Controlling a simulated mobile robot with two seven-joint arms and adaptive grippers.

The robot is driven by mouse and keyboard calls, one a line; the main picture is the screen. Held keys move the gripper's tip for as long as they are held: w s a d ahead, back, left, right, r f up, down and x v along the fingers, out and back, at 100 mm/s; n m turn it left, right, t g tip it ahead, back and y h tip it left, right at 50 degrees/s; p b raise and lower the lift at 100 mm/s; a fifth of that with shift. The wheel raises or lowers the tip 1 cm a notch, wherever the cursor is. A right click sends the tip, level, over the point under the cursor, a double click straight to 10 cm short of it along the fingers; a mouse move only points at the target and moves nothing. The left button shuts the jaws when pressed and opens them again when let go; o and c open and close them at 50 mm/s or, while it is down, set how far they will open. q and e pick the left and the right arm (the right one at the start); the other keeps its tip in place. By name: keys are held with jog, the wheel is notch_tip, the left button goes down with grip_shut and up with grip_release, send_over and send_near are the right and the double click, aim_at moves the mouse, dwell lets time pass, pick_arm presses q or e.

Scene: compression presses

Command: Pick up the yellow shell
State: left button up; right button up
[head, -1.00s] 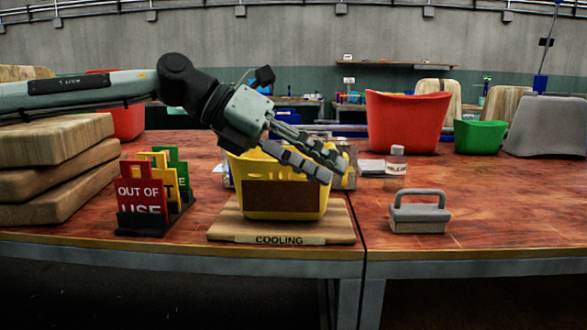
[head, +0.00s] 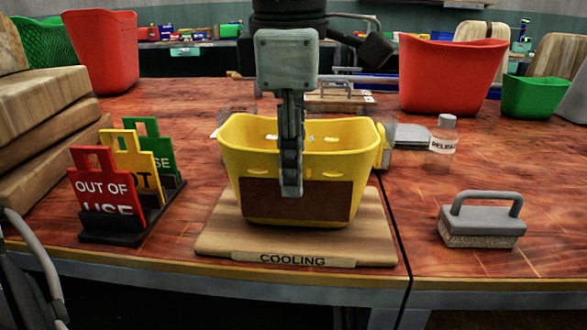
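The yellow shell (head: 250,165) is an open, basket-like yellow tub with slots in its walls and a brown panel on its front. It stands upright on a wooden board (head: 215,240) labelled COOLING. My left gripper (head: 291,190) points straight down at the middle of the shell's near wall. A finger shows in front of that wall, overlapping the top of the brown panel. Any second finger is hidden behind it, so I cannot tell whether the gripper is open, shut or touching the wall. My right gripper is not in view.
Red, yellow and green signs (head: 105,190) stand to the left, near stacked wooden blocks (head: 50,130). A grey handled block (head: 482,228) and a bottle labelled RELEASE (head: 444,137) are to the right. Red (head: 450,75) and green (head: 540,98) tubs stand behind.

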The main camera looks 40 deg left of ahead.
aim_at(291, 226)
pick_arm(q)
jog(key=f, duration=0.5)
jog(key=w+a+f, duration=0.1)
jog(key=f, duration=0.1)
jog(key=shift+f+b, duration=0.3)
jog(key=shift+f, duration=0.05)
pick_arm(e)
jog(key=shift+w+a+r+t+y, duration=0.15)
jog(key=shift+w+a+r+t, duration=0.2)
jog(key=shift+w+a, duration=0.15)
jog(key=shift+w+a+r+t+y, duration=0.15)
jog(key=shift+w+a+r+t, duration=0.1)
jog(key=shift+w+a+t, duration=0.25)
pick_arm(q)
jog(key=shift+c, duration=0.3)
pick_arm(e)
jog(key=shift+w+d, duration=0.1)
pick_arm(q)
grip_shut()
